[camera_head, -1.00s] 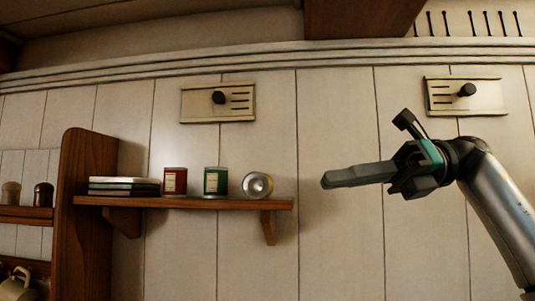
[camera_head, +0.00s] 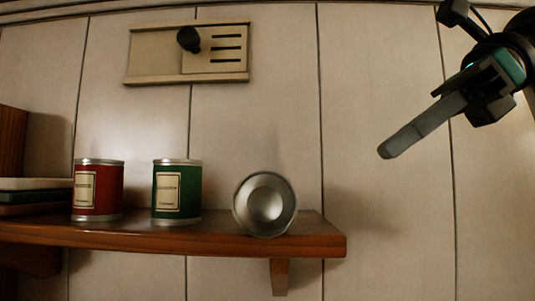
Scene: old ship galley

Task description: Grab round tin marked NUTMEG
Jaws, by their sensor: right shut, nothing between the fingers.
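A red round tin (camera_head: 98,190) and a green round tin (camera_head: 177,192) stand upright on a wooden shelf (camera_head: 318,240). Each has a cream label whose print is too small to read for certain. A third round tin (camera_head: 265,204) lies on its side near the shelf's right end, its silver end facing me; no label shows on it. I cannot tell which tin is marked NUTMEG. My right gripper (camera_head: 386,152) is shut and empty, up and to the right of the shelf, apart from all the tins. My left gripper is not in view.
A stack of flat books or boxes (camera_head: 35,197) lies left of the red tin, beside a wooden upright (camera_head: 12,140). A slotted vent plate with a dark knob (camera_head: 190,52) is on the panelled wall above. The space right of the shelf is clear.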

